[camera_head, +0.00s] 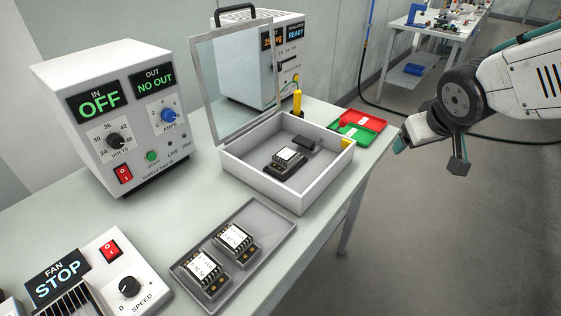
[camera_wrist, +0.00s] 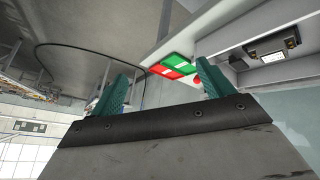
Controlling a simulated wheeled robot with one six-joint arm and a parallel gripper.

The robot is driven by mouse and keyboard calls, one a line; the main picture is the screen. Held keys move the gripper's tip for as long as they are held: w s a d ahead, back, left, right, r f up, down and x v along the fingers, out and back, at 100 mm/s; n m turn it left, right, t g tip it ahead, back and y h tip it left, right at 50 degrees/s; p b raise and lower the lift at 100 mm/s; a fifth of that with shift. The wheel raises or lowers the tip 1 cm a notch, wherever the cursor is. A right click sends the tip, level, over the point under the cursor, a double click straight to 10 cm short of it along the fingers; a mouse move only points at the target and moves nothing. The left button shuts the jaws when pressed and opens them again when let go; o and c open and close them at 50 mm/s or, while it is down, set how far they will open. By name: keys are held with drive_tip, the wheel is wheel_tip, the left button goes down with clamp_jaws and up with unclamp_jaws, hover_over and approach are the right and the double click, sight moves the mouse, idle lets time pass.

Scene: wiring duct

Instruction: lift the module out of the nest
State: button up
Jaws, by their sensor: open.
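The module (camera_head: 288,155) is a small white-topped block with dark sides. It sits in a dark nest (camera_head: 285,170) inside an open white box (camera_head: 262,178), whose clear lid (camera_head: 233,80) stands raised. In the wrist view the module (camera_wrist: 272,56) shows at the upper right, inside the box (camera_wrist: 299,73). My gripper (camera_head: 430,155) hangs to the right of the table, apart from the box, over the floor. In the wrist view its two green fingers (camera_wrist: 163,92) are spread wide with nothing between them.
A grey tray (camera_head: 243,270) with two similar modules lies in front of the box. Red (camera_head: 355,133) and green (camera_head: 364,119) trays lie behind it, near the table's right edge. A power supply (camera_head: 118,120) and a fan unit (camera_head: 95,275) stand at left. A yellow post (camera_head: 297,102) stands behind the box.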

drive_tip(key=w+a+f+n+t+y, duration=0.2)
drive_tip(key=w+a+f+n+y, duration=0.15)
drive_tip(key=w+a, duration=0.4)
drive_tip(key=n+g+y, duration=0.1)
drive_tip(key=n+y, duration=0.4)
drive_tip(key=y, duration=0.3)
approach(287, 154)
drive_tip(key=shift+w+a+m, duration=0.15)
drive_tip(key=shift+w+m, duration=0.1)
drive_tip(key=shift+w, duration=0.15)
drive_tip(key=x, duration=0.7)
drive_tip(key=shift+a+f, duration=0.2)
drive_tip(key=shift+a, duration=0.05)
drive_tip(key=c, duration=1.2)
